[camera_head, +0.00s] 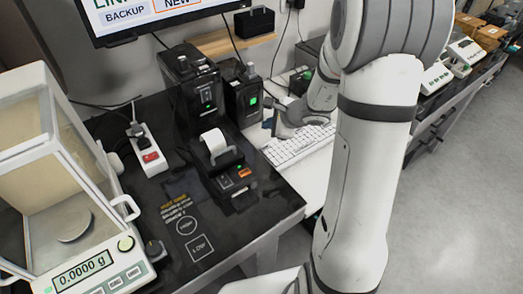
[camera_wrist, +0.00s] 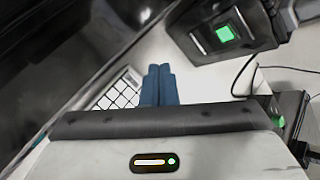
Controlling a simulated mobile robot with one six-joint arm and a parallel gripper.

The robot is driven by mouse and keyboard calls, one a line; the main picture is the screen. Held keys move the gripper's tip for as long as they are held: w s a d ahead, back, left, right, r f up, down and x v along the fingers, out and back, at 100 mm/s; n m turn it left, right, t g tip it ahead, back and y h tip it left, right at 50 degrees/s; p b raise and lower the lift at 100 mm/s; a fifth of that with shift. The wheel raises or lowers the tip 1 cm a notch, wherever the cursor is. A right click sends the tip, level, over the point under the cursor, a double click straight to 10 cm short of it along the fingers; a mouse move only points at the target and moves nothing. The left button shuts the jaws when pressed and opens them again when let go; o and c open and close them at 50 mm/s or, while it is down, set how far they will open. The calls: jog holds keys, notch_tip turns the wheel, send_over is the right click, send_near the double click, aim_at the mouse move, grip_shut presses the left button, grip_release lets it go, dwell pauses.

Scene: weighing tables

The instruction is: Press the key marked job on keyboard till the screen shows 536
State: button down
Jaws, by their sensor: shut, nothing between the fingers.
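The white keyboard (camera_head: 285,149) lies on a pale table right of the black bench. Its key labels are too small to read, so I cannot pick out the job key. In the wrist view a corner of the keyboard (camera_wrist: 117,95) shows left of the fingers. My gripper (camera_wrist: 159,73) has its blue fingers shut together and empty. In the head view my gripper (camera_head: 274,124) is at the keyboard's far left end; I cannot tell if it touches a key. The monitor (camera_head: 150,14) is cut off at the top; "BACKUP" and "NEW" are legible, but no 536 shows.
A balance (camera_head: 85,268) reading 0.0000 g stands at left. A power strip (camera_head: 147,150), a label printer (camera_head: 222,165) and a black device with a green light (camera_head: 243,100) stand on the bench. The green-lit device (camera_wrist: 224,34) is close right of my fingers.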

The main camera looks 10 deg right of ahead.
jog(key=b, duration=0.4)
send_over(268, 150)
jog(key=f, duration=0.6)
jog(key=shift+s+a+f, duration=0.1)
jog(key=shift+s+f, duration=0.1)
jog(key=shift+s, duration=0.05)
jog(key=shift+f+b, duration=0.55)
jog(key=shift+b, duration=0.3)
dwell(0.5)
jog(key=shift+w+f+b, duration=0.15)
jog(key=shift+f+b, duration=0.3)
jog(key=shift+b, duration=0.2)
jog(key=shift+f+b, duration=0.35)
jog(key=shift+b, duration=0.15)
dwell(0.4)
jog(key=shift+r, duration=0.1)
jog(key=shift+r+p, duration=0.55)
jog(key=shift+r, duration=0.2)
